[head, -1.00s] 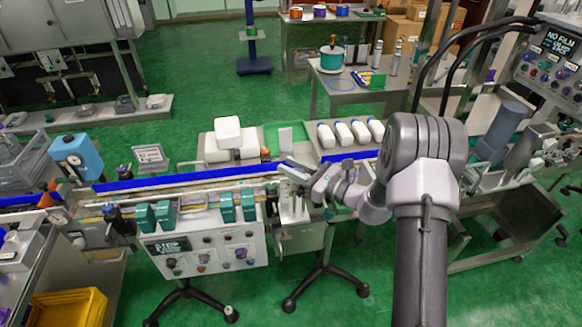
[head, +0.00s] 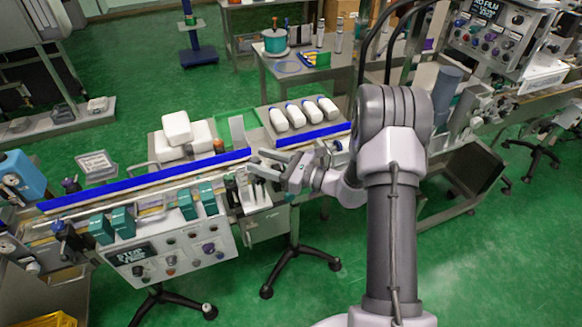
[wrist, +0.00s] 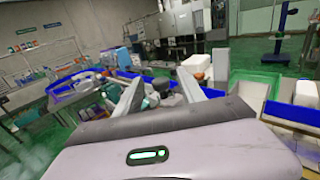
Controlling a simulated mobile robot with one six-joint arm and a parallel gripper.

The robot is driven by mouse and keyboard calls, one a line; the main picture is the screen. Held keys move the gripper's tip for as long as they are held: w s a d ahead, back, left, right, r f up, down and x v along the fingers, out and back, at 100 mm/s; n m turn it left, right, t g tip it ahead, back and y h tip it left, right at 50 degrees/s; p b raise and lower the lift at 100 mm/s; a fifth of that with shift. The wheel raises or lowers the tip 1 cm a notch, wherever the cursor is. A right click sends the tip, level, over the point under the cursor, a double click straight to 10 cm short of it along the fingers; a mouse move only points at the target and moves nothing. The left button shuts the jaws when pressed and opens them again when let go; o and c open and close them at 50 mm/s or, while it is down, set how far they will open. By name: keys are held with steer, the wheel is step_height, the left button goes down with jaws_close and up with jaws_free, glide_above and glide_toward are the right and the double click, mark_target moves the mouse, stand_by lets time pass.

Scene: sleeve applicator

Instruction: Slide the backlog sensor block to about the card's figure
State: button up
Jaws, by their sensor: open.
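My gripper (head: 256,164) is open and empty over the front side of the conveyor line in the head view, its fingers pointing left. In the wrist view its two fingers (wrist: 160,84) stand apart with nothing gripped. Several teal blocks sit along the front rail, one pair (head: 197,201) left of my gripper and another pair (head: 112,224) farther left. A small dark block (head: 231,189) is just left of and below my fingers. I cannot tell which is the backlog sensor block. A white card (head: 96,166) stands behind the line at left; its print is unreadable.
A blue guide strip (head: 145,181) runs along the conveyor. A control box (head: 172,254) with knobs hangs in front.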

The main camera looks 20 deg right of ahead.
steer(key=p+v, duration=0.1)
steer(key=v, duration=1.1)
steer(key=s+a+r+n+g+h+b, duration=0.1)
steer(key=s+a+r+n+g+b, duration=0.1)
steer(key=s+a+r+n+g, duration=0.35)
steer(key=s+a+r+n+g+h+b, duration=0.2)
steer(key=s+a+n+g, duration=0.5)
steer(key=a, duration=0.4)
steer(key=s+d+r+n+t+h+b, duration=0.2)
steer(key=s+n+t+h, duration=0.3)
steer(key=s+n, duration=0.5)
steer(key=s+h, duration=0.1)
steer(key=h, duration=0.1)
steer(key=shift+d+h+b, duration=0.2)
steer(key=shift+h+b, duration=0.15)
steer(key=shift+h, duration=0.05)
